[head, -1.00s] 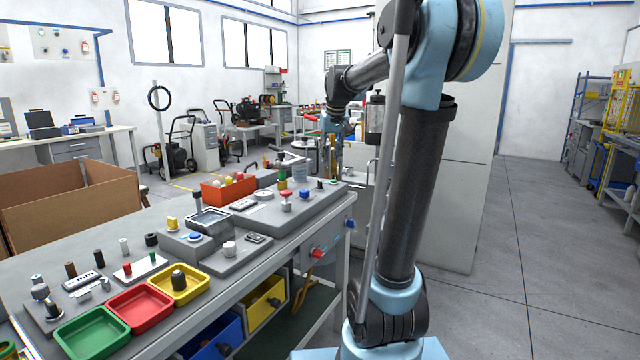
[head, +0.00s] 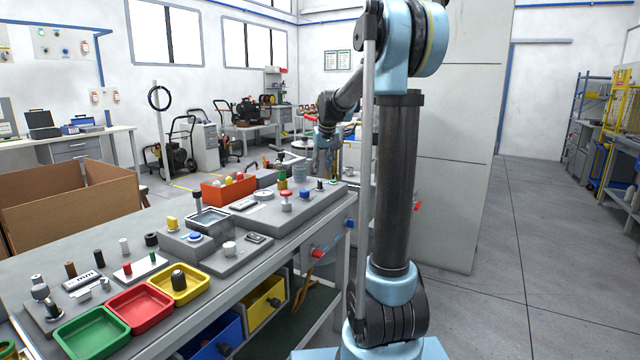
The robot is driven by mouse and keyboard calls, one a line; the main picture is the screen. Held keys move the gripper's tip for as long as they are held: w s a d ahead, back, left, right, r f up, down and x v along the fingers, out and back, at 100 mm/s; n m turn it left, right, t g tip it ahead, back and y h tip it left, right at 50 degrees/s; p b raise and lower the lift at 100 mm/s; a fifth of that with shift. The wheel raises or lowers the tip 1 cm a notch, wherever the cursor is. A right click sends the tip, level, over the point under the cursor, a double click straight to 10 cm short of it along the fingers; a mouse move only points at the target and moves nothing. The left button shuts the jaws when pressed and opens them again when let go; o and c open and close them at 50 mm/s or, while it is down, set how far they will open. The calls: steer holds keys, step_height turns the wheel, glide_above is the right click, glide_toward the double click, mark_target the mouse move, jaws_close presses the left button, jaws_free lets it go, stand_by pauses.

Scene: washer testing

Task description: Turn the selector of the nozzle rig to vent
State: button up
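Two grey rigs stand on the bench. The nearer rig (head: 238,262) has a square basin (head: 208,221) with a dark-topped post, a blue button (head: 195,237) and a pale knob (head: 230,248). The farther, larger rig (head: 312,209) has a round gauge (head: 263,195), a red-topped knob (head: 286,195) and small dark knobs at its right end. I cannot tell which one is the nozzle rig, and no selector marking is readable. My gripper (head: 323,168) hangs pointing down above and behind the farther rig's right end, apart from it. Its fingers are too small to judge.
Green (head: 92,333), red (head: 140,308) and yellow (head: 178,289) trays lie along the bench front. An orange bin (head: 228,190) stands behind the rigs. A large brown box (head: 70,200) is at the left. Open floor lies to the right.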

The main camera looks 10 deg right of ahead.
mark_target(320, 181)
steer(key=x, duration=0.8)
steer(key=shift+f, duration=0.1)
jaws_close()
